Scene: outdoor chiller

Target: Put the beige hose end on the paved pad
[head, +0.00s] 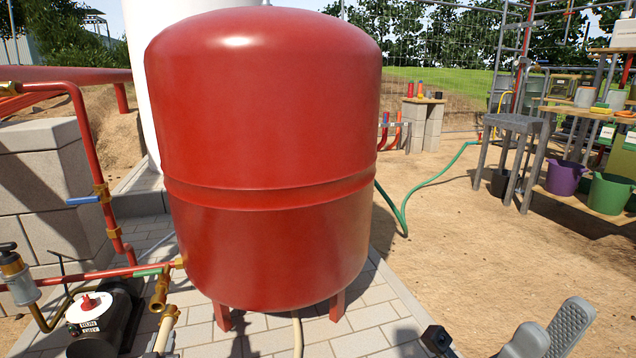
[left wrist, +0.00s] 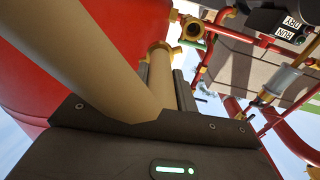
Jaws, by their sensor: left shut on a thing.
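The beige hose end (head: 165,330) stands near the bottom left of the head view, with a brass collar at its tip. It also shows in the left wrist view (left wrist: 160,72). My left gripper (left wrist: 165,82) is shut on it; in the head view its jaws are not clearly seen. The tip is close to a brass outlet (head: 159,290); I cannot tell if they touch. The paved pad (head: 365,320) lies below, under the red tank. My right gripper (head: 548,332) is at the bottom right, fingers apart, with nothing seen between them.
The large red tank (head: 270,130) fills the middle. A black pump (head: 120,318) and red pipes (head: 85,150) stand left. More beige hose (head: 298,335) runs beneath the tank. A green hose (head: 425,185) crosses the open dirt at right, near a grey table (head: 515,122).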

